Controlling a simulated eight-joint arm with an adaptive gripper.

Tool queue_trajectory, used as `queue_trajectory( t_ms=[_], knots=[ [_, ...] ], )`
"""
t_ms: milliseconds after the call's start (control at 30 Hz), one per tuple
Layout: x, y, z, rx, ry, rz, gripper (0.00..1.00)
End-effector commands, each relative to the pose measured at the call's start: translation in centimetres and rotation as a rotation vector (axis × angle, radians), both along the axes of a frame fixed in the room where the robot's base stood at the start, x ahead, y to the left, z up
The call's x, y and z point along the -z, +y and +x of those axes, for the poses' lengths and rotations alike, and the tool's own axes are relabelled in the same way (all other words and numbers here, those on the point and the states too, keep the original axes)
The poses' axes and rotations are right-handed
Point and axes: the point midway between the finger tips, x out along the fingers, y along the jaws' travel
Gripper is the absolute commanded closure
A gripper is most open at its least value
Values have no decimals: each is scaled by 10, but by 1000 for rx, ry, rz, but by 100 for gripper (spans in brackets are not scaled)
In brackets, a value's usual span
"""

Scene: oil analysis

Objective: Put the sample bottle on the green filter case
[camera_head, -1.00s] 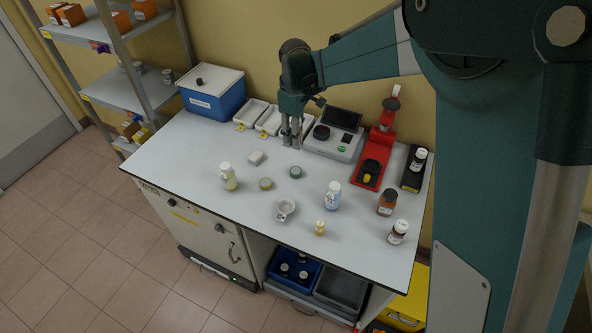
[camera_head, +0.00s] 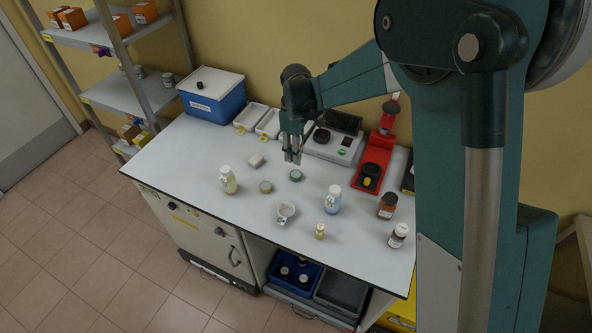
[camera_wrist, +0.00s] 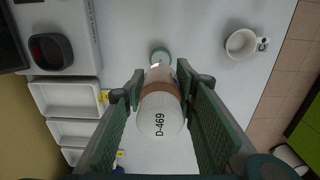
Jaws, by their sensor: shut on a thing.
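In the wrist view my gripper (camera_wrist: 160,75) is shut on a sample bottle (camera_wrist: 160,115) with a white cap marked D-469 and a brownish body. The cap faces the camera, and the cap and fingers hide most of the body. The green filter case (camera_wrist: 160,55) is a small round disc just beyond the bottle. In the head view the green filter case (camera_head: 295,175) lies on the white bench, and my gripper (camera_head: 292,157) is close behind and above it. The held bottle is hard to make out there. I cannot tell whether it touches the case.
An olive disc (camera_head: 265,186) and a pale bottle (camera_head: 228,180) stand left of the case. A white cup (camera_head: 286,211), blue-labelled bottle (camera_head: 333,199) and small yellow bottle (camera_head: 320,231) are in front.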

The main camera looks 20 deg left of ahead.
Motion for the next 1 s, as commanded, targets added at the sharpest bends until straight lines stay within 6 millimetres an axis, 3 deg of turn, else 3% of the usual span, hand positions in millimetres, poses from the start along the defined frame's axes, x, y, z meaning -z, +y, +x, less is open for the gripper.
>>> queue_trajectory(
  t_ms=[333, 767, 1000],
  knots=[
    [44, 0, 0, 0, 0, 0, 85],
    [49, 0, 0, 0, 0, 0, 85],
    [67, 0, 0, 0, 0, 0, 85]
  ],
)
